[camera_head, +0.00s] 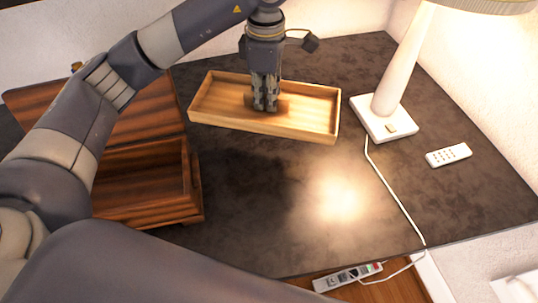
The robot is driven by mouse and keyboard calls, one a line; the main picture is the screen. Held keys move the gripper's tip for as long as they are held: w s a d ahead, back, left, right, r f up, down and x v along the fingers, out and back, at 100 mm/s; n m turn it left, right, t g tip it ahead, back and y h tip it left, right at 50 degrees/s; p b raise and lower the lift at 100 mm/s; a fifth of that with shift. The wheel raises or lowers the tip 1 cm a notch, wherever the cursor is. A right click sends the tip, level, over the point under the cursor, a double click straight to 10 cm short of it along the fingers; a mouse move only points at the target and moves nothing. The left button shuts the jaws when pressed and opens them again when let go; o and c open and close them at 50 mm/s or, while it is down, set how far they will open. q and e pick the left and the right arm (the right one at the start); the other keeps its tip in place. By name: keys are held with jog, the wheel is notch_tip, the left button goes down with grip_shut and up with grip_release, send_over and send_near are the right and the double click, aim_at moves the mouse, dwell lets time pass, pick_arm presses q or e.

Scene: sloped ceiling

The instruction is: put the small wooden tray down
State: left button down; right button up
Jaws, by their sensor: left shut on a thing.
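The small wooden tray (312,112) is light-coloured, long and shallow, and shows in the middle of the head view. It looks empty. My left gripper (265,104) points down into the tray and is shut on it near the middle. The fingertips hide part of the grip. The tray looks roughly level, and a dark shadow on the table in front of it suggests it is above the surface. My right gripper is not in view.
The dark table (270,225) has free room in front of the tray. A wooden box (150,205) with its lid open stands at left. A lamp (385,112), a white remote (448,155) and a white cord (393,190) are at right. A power strip (347,278) lies below the front edge.

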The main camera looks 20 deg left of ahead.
pick_arm(q)
jog(key=shift+w+d+n, duration=0.1)
jog(key=shift+w+n, duration=0.1)
jog(key=shift+n, duration=0.3)
jog(key=shift+w+f, duration=0.15)
jog(key=shift+f, duration=0.15)
notch_tip(320, 180, down, 5)
jog(key=p, duration=0.2)
send_over(269, 153)
notch_tip(269, 153, down, 8)
jog(key=shift+r, duration=0.1)
jog(key=shift+f, duration=0.55)
notch_tip(269, 153, down, 3)
jog(key=shift+f+p, duration=0.1)
jog(key=shift+p, duration=0.5)
jog(key=shift+f, duration=0.3)
jog(key=c, duration=1.7)
grip_release()
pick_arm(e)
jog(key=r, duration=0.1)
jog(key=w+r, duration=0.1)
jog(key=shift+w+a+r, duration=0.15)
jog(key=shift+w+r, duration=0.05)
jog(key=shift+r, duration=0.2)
